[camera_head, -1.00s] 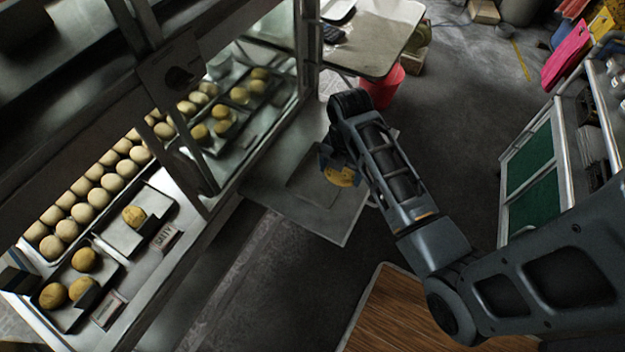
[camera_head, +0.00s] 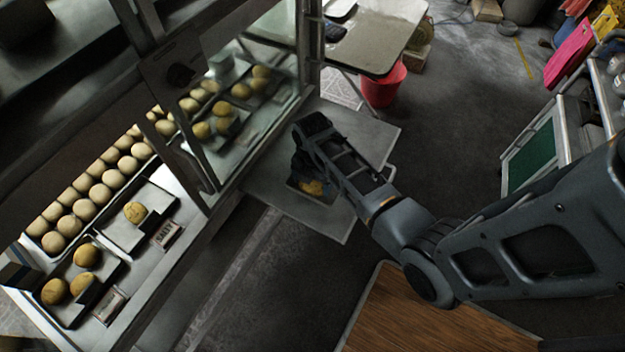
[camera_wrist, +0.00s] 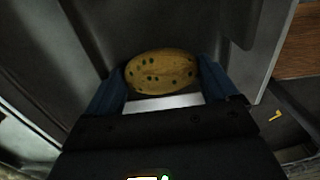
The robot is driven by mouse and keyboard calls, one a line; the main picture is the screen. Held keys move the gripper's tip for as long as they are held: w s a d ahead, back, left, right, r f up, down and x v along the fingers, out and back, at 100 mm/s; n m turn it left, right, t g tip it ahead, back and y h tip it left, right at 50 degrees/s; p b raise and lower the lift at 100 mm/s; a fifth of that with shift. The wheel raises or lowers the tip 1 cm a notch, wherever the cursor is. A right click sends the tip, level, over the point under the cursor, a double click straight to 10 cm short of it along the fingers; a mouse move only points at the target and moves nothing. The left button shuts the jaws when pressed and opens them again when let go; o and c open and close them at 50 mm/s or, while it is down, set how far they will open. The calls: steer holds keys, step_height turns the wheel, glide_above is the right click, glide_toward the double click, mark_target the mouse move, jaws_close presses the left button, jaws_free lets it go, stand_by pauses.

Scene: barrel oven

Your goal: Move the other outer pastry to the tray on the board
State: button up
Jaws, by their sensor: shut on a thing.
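My gripper (camera_wrist: 160,84) is shut on a yellow-brown pastry with dark specks (camera_wrist: 161,71), with one blue finger on each side of it. In the head view the same pastry (camera_head: 313,188) shows beneath my wrist, over the dark tray (camera_head: 325,202) on the grey board (camera_head: 360,135). My gripper and arm hide most of that tray. Whether the pastry touches the tray cannot be told. In the glass case, a tray (camera_head: 112,232) holds one pastry (camera_head: 135,212), and a nearer tray (camera_head: 110,268) holds three pastries.
Rows of pale buns (camera_head: 100,194) stand behind the case trays, with a small sign (camera_head: 167,234) in front. The case's glass and frame rise left of the board. A red bucket (camera_head: 384,88) stands under a table (camera_head: 375,40) beyond. A wooden top (camera_head: 400,315) lies nearer.

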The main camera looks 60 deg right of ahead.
steer(key=o, duration=0.8)
steer(key=shift+f, duration=0.1)
step_height(320, 180, up, 12)
steer(key=s+a+m+t+h, duration=0.2)
steer(key=s+a+m+t, duration=0.6)
steer(key=s+a, duration=0.5)
steer(key=s+a+r+m+t, duration=0.2)
steer(key=s+r+m, duration=0.1)
steer(key=r, duration=0.4)
steer(key=s+a+r+m+t+y, duration=0.1)
steer(key=s+a+r+m+t, duration=0.1)
steer(key=r, duration=0.6)
steer(key=s+a+r+m+t+y, duration=0.1)
steer(key=s+a+r+m+t, duration=0.1)
steer(key=s+r+m, duration=0.3)
step_height(320, 180, up, 3)
steer(key=shift+s+t+p, duration=0.3)
steer(key=shift+s+t, duration=0.05)
steer(key=shift+t, duration=0.15)
